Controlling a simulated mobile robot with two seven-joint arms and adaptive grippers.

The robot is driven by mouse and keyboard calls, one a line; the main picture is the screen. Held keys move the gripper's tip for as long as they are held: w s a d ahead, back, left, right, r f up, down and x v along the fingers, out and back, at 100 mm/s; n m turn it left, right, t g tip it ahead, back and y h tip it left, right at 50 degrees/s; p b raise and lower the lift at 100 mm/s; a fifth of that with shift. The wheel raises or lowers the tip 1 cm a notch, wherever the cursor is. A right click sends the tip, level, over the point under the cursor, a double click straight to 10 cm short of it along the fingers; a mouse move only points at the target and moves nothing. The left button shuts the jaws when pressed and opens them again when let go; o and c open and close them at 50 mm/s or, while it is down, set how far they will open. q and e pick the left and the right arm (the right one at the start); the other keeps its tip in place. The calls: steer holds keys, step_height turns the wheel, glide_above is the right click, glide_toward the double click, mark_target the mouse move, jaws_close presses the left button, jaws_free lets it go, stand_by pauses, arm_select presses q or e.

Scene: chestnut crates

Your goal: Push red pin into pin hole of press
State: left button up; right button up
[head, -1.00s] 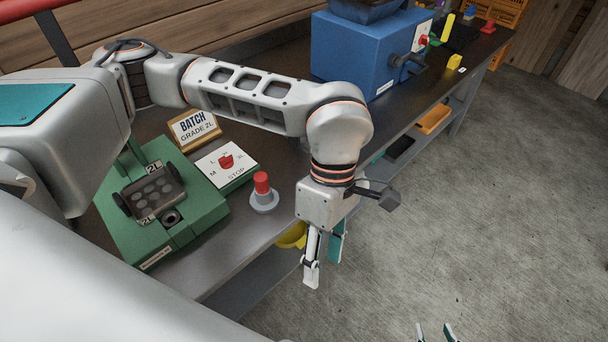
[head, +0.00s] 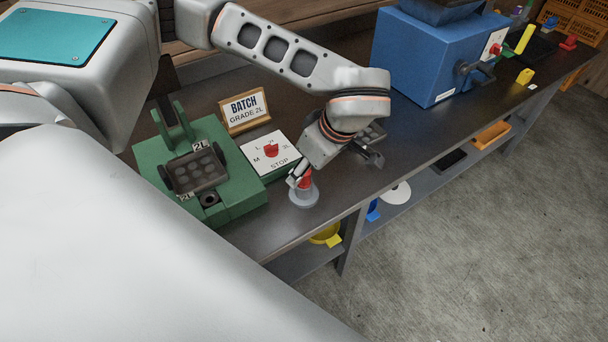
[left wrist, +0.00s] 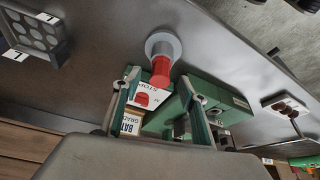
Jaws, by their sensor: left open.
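The red pin (head: 306,180) stands upright in a round grey holder (head: 304,197) on the bench, right of the green press (head: 234,207). The press has a dark round hole (head: 210,200) at its front, below its dark moulded plate (head: 198,170). My left gripper (head: 299,179) is at the red pin, with a finger beside it. In the left wrist view the red pin (left wrist: 161,70) lies between the open fingertips (left wrist: 158,77), its grey holder (left wrist: 163,45) beyond. Contact cannot be told. My right gripper is out of view.
A white dial panel (head: 270,150) marked STOP and a BATCH GRADE 2L sign (head: 244,110) stand beside the press. A blue machine (head: 430,60) is farther right. A dark plate with round cups (left wrist: 35,35) lies on the bench.

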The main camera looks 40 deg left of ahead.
arm_select(q)
steer(key=shift+x, duration=1.05)
jaws_close()
step_height(320, 180, up, 20)
steer(key=p, duration=0.1)
